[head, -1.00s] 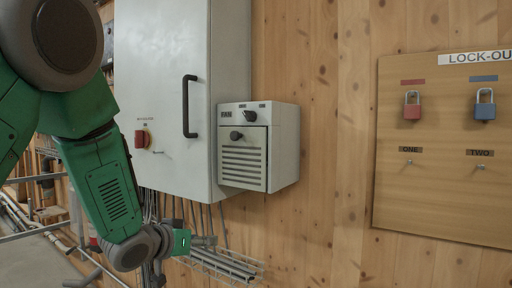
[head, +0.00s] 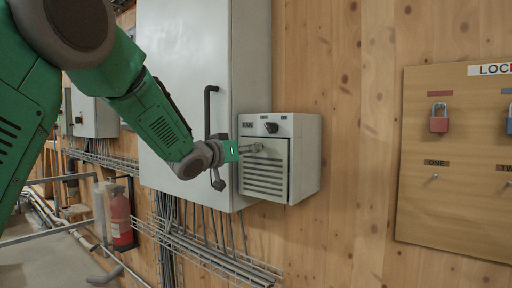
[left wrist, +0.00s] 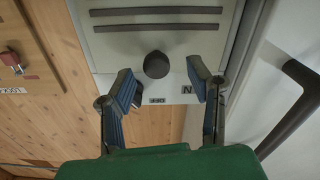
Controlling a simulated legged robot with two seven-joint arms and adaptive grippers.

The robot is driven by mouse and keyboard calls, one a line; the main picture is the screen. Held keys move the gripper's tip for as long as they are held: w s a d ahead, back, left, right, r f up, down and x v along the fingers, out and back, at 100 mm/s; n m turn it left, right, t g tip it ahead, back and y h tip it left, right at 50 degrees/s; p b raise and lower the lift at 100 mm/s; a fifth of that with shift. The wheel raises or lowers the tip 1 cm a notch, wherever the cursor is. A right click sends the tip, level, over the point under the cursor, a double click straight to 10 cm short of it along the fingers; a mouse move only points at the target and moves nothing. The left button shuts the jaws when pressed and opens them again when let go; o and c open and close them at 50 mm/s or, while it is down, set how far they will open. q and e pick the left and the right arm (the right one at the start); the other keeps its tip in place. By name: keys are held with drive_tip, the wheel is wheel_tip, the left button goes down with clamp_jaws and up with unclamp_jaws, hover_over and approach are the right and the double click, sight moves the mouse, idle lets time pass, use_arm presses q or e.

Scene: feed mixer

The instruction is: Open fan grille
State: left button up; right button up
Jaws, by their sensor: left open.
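The fan box (head: 306,160) is a light grey box on the wooden wall. Its slatted fan grille (head: 265,182) is shut flush in the front face. My left gripper (head: 257,148) is open at the grille's upper part and hides the grille's knob in the head view. In the left wrist view, which is turned upside down, the dark round grille knob (left wrist: 156,64) lies between the spread fingers of my left gripper (left wrist: 160,75). I see no clear contact. The grille slats (left wrist: 155,20) show above it. A black selector knob (head: 271,127) sits above the grille. My right gripper is not in view.
A grey cabinet (head: 175,95) with a dark handle (head: 208,110) stands directly left of the fan box. A wire cable tray (head: 215,255) runs below. A lock-out board (head: 460,210) with padlocks hangs at right. Bare wooden wall lies between.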

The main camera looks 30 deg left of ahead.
sight(260, 169)
use_arm(q)
drive_tip(key=shift+w+d, duration=0.2)
drive_tip(key=shift+w, duration=0.7)
drive_tip(key=shift+w+d, duration=0.15)
drive_tip(key=shift+w, duration=0.7)
clamp_jaws()
